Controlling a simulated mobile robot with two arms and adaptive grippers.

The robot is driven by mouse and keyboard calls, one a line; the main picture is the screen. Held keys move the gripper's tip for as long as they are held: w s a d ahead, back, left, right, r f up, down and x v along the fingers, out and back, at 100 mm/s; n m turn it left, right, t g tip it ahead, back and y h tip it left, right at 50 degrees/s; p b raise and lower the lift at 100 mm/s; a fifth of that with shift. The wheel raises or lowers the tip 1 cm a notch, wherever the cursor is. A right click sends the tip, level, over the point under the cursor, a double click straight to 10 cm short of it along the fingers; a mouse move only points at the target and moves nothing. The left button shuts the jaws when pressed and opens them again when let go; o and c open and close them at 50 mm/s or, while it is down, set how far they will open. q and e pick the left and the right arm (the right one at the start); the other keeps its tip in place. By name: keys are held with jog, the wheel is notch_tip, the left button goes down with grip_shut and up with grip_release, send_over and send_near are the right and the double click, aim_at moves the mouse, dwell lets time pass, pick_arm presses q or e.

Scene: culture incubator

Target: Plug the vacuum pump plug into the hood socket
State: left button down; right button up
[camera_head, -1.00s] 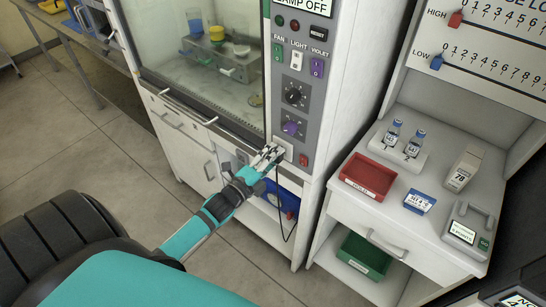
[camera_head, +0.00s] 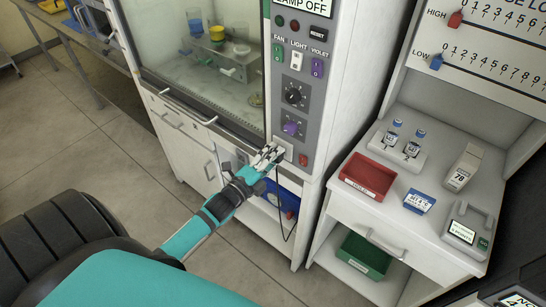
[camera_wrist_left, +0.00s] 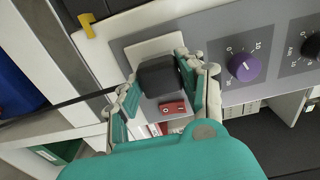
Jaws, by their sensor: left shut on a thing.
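My left gripper (camera_head: 271,155) is at the front of the hood, by the white socket plate (camera_head: 284,147) low on the control panel. In the left wrist view its fingers (camera_wrist_left: 161,88) are shut on the dark block-shaped plug (camera_wrist_left: 160,77). The plug lies right in front of the white socket plate (camera_wrist_left: 152,47); its front face is hidden, so I cannot tell whether it is seated. A thin dark cord (camera_head: 277,178) hangs below the gripper near the blue vacuum pump (camera_head: 288,205) on the shelf under the hood. My right gripper is not in view.
A purple knob (camera_wrist_left: 245,67) and a red rocker switch (camera_wrist_left: 172,108) are close to the gripper. The hood's glass front (camera_head: 200,60) is left of the panel. A side bench with a red tray (camera_head: 368,176) stands to the right. The floor at left is clear.

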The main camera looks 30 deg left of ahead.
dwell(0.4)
pick_arm(q)
jog(key=shift+w, duration=0.55)
jog(key=c, duration=0.7)
grip_release()
jog(key=shift+s, duration=0.1)
jog(key=s, duration=0.8)
jog(key=s+a, duration=0.1)
jog(key=s, duration=0.3)
